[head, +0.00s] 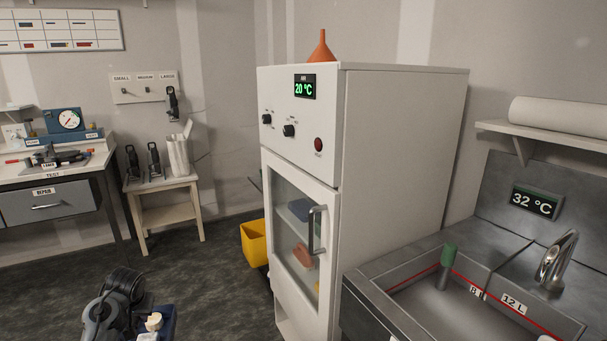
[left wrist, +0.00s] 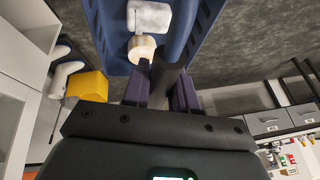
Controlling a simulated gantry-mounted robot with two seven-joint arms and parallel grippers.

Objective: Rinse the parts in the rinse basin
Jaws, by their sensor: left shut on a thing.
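The rinse basin (head: 405,294) is a steel sink at the right in the head view. It has a red line, "8 L" and "12 L" labels, a curved tap (head: 556,262) and a display (head: 535,201) reading 32 °C. My left gripper (left wrist: 160,88) is shut on the handle of a blue basket (left wrist: 205,32), away from the basin. A white part (left wrist: 149,17) and a round cream part (left wrist: 141,48) lie in the basket. In the head view the basket (head: 169,318) shows only partly at the bottom left, beside my dark wrist. My right gripper is out of view.
A tall white cabinet (head: 385,150) with a glass door and an orange funnel (head: 321,47) on top stands between basket and basin. A green-topped cylinder (head: 448,255) is in the basin. A yellow bin (head: 254,243) stands beside the cabinet. Open floor lies at the left.

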